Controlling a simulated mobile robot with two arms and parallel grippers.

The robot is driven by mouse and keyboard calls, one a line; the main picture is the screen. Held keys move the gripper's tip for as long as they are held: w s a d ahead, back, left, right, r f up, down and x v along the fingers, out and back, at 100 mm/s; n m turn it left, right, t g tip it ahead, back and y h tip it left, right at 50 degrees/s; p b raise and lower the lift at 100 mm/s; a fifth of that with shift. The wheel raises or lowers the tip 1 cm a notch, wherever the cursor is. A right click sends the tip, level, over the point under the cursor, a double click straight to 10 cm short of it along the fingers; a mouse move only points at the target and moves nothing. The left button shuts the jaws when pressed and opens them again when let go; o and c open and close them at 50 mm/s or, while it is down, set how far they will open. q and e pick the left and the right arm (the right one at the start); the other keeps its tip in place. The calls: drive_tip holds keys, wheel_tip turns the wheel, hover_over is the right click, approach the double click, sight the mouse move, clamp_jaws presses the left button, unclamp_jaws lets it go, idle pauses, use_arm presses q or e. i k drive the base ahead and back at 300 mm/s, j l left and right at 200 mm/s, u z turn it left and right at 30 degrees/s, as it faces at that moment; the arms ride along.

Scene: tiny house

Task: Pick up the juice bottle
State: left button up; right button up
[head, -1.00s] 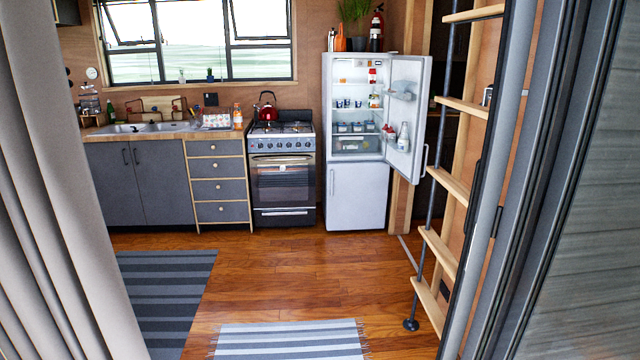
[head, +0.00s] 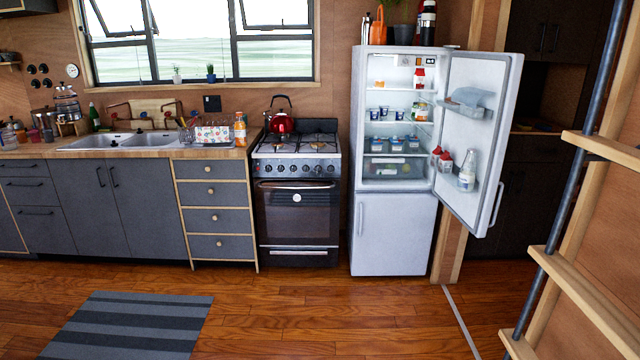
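A small bottle with orange contents (head: 240,130), which looks like the juice bottle, stands upright on the right end of the wooden counter (head: 150,149), just left of the stove. The fridge (head: 393,235) has its upper door (head: 492,130) open to the right. A white bottle (head: 467,170) and red-topped bottles (head: 442,158) stand in the lower door shelf. A red-and-white container (head: 419,78) stands on an upper shelf inside. The labels are too small to read. Neither of my grippers is in view.
The stove (head: 297,215) with a red kettle (head: 281,122) stands between counter and fridge. A patterned box (head: 213,135) sits beside the orange bottle. A striped rug (head: 130,325) lies at lower left. A ladder (head: 585,250) stands at right. The wooden floor ahead is mostly clear.

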sight(240, 128)
drive_tip(key=i, duration=2.2)
